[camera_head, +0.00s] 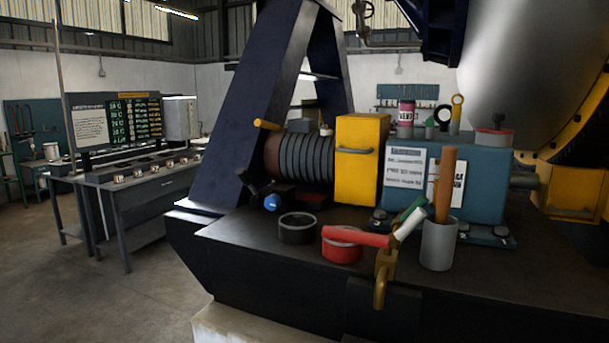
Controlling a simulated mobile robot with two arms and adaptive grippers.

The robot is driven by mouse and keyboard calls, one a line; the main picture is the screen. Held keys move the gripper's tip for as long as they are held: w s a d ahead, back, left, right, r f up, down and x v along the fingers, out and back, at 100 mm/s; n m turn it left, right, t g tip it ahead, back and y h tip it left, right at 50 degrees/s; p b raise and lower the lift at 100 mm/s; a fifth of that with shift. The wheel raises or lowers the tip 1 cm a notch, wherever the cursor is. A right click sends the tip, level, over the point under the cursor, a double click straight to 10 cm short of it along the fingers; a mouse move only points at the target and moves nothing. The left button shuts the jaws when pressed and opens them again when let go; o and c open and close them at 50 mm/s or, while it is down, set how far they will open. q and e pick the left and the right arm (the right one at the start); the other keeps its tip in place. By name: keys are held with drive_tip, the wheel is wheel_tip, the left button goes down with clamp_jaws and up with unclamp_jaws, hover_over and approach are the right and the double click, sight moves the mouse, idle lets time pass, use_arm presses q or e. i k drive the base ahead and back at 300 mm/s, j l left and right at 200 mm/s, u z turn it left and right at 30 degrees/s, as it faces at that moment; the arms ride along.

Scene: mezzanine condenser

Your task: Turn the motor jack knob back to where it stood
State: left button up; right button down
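A small round blue knob (272,202) sits low at the front left of the ribbed motor (303,158); it looks like the motor jack knob. It faces me near the left end of the dark bench top (230,229). Any mark showing its turn angle is too small to read. A dark block (299,198) lies beside it under the motor. Neither of my grippers shows in the head view, and nothing is seen touching the knob.
A black ring-shaped roll (297,228) stands just right of the knob. A yellow box (359,172) and blue gearbox (450,167) stand behind. Floor is free at left.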

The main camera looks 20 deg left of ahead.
sight(272, 202)
drive_tip(key=k+j+u, duration=0.1)
drive_tip(key=j+u, duration=0.45)
drive_tip(key=u, duration=0.2)
drive_tip(key=j+u, duration=0.6)
drive_tip(key=u, duration=0.15)
